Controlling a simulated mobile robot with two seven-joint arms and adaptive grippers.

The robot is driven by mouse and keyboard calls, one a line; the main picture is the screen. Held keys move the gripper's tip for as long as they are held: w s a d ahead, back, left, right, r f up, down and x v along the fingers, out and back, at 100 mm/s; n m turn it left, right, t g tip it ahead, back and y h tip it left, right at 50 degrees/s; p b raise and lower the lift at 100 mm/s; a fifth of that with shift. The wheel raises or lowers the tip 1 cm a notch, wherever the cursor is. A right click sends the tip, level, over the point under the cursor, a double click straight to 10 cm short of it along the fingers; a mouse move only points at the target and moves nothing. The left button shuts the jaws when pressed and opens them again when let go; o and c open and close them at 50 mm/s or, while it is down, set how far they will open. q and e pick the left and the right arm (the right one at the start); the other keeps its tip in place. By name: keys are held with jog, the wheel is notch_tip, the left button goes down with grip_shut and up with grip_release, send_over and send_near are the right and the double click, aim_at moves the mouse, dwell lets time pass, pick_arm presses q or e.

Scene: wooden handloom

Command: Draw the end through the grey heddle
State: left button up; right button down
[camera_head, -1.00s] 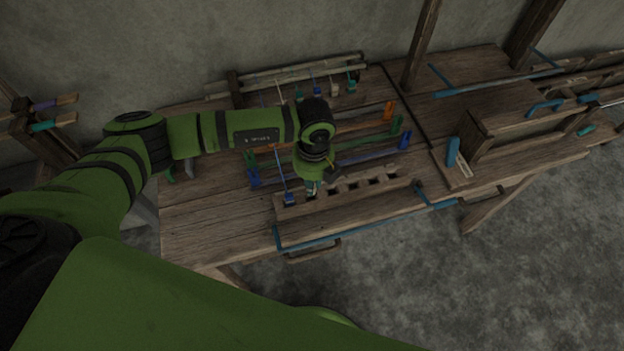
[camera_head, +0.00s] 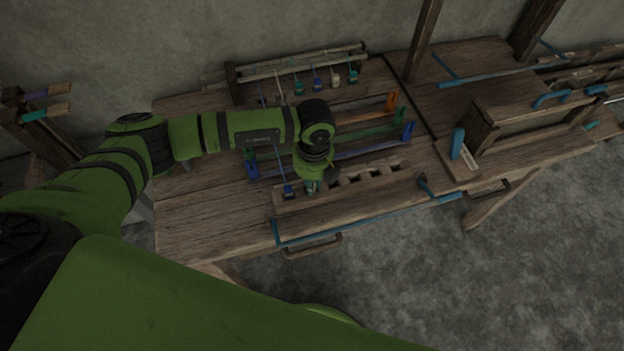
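My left gripper (camera_head: 311,184) points down at the slotted wooden block (camera_head: 385,180) along the loom's front edge. A small teal piece shows at its fingertips, but whether the fingers are closed on it is unclear. A blue clip (camera_head: 288,190) with a pale thread running back from it sits in the block just left of the gripper. Behind are heddle bars with orange (camera_head: 392,101), green (camera_head: 400,116) and blue (camera_head: 408,131) end posts. My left arm covers part of them. I cannot make out a grey heddle. My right gripper is not in view.
A back rail (camera_head: 300,66) has several coloured clips hanging, among them a green one (camera_head: 353,76). A wooden box frame (camera_head: 530,120) and a blue-handled tool (camera_head: 457,143) are at right. The table's left part (camera_head: 195,215) is bare.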

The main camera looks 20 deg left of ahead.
pick_arm(q)
jog(key=shift+o, duration=1.2)
jog(key=shift+r, duration=0.15)
notch_tip(320, 180, up, 12)
jog(key=shift+d, duration=0.1)
dwell(0.4)
